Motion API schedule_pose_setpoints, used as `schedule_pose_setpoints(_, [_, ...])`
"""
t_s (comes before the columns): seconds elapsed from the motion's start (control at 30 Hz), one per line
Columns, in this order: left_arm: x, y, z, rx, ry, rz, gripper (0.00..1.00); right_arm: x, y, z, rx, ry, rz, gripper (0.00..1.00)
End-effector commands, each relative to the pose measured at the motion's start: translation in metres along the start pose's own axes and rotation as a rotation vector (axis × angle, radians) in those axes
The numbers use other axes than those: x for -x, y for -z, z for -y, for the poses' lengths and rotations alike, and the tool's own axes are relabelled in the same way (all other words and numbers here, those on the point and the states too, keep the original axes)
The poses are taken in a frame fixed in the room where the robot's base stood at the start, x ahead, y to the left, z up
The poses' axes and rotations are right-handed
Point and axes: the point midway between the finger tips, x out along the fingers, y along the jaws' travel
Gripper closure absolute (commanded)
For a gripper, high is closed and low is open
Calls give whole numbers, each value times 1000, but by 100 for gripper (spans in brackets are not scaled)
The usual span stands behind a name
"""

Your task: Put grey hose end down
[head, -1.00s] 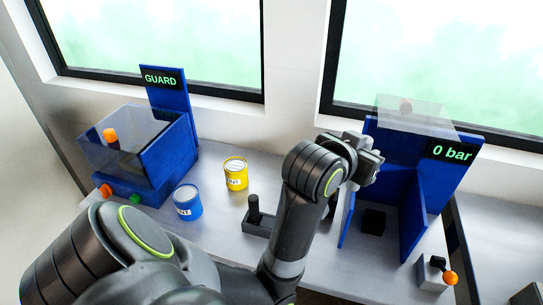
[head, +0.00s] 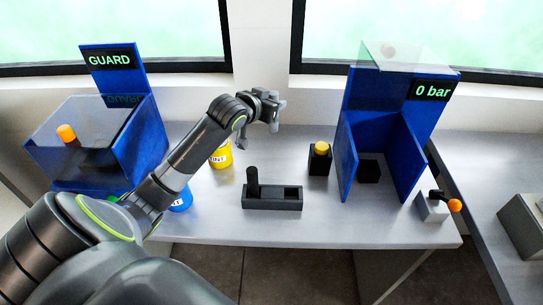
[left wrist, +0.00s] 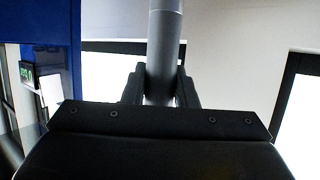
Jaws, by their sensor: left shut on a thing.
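My left gripper (head: 272,104) is raised above the back of the bench, near the wall between the windows. It is shut on a grey cylindrical piece, which I take to be the grey hose end (left wrist: 164,50). In the left wrist view the piece stands between the two dark fingers and runs up out of the picture. In the head view only a small grey part (head: 280,103) shows at the jaws. No hose can be made out. My right gripper is not in view.
On the bench (head: 300,228) are a black two-place holder (head: 272,204) with one black upright, a yellow-topped black block (head: 319,160), a blue "0 bar" booth (head: 408,165) and an orange-knobbed lever (head: 437,206). The blue guard box (head: 140,140) and two tins stand left, partly behind my arm.

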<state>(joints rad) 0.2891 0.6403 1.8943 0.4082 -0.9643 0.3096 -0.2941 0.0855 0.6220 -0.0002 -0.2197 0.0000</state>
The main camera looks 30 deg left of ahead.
Motion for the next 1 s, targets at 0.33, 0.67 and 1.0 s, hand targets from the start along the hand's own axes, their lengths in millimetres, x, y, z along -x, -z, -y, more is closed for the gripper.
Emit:
schedule_pose_setpoints(0.33, [-21, -51, 6, 5, 4, 3, 98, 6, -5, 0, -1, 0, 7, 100])
schedule_pose_setpoints(0.67, [-36, -87, 5, 5, 3, 3, 98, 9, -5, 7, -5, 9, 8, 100])
schedule_pose_setpoints(1.0, [-39, -94, 5, 1, 4, -1, 98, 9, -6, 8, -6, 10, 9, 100])
